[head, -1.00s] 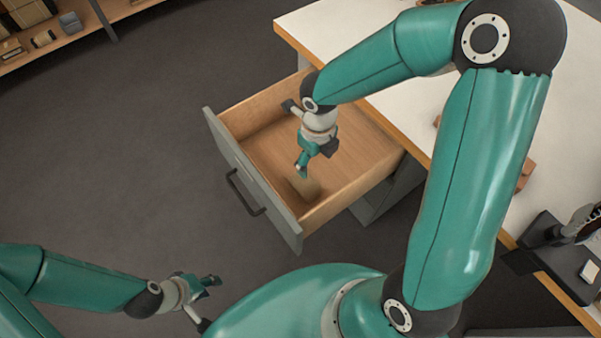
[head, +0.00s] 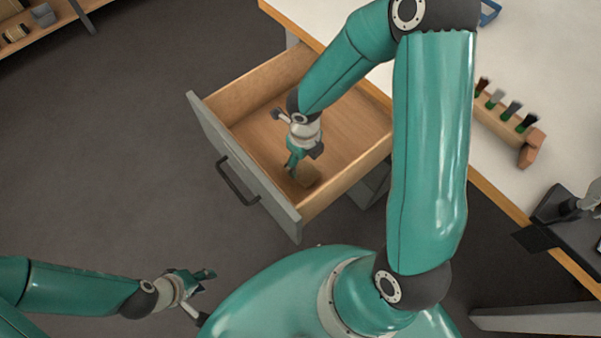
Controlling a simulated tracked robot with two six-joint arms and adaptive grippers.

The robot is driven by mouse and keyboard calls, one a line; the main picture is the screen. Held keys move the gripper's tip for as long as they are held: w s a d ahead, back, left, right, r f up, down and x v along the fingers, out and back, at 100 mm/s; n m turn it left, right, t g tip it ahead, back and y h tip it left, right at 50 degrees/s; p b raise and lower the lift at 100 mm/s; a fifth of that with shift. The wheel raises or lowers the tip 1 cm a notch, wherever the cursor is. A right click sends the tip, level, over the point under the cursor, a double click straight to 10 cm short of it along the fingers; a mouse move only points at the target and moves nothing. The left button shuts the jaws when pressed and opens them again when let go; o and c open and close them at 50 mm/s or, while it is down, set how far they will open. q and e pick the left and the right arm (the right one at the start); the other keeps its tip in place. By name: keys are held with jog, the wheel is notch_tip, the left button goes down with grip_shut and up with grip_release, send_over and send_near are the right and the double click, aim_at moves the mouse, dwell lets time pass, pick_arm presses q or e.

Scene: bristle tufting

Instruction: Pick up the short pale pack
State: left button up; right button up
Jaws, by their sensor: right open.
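The drawer (head: 270,140) is pulled out from the workbench, and its wooden floor is bare apart from one small pack. That short pale tan pack (head: 307,177) lies in the drawer's front right part. My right gripper (head: 291,170) reaches down into the drawer with its jaws open, right beside the pack and partly in front of it. I cannot tell whether the fingers touch it. My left gripper (head: 206,280) hangs over the floor at the lower left, away from the drawer. Its jaws are too small to judge.
The drawer's grey front (head: 245,170) with a dark handle and its wooden side walls surround my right gripper. The white workbench (head: 540,70) holds a wooden rack (head: 502,122) with several brushes and a dark fixture (head: 565,210). A shelf (head: 45,35) stands at the upper left.

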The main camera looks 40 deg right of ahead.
aim_at(301, 169)
jog(key=f+b, duration=0.1)
jog(key=f, duration=0.2)
jog(key=f+b, duration=0.1)
jog(key=f, duration=0.1)
jog(key=shift+w+a+b, duration=0.15)
jog(key=shift+a+b, duration=0.15)
jog(key=shift+a, duration=0.05)
jog(key=shift+c, duration=0.2)
jog(key=c, duration=1.2)
jog(key=shift+r, duration=0.15)
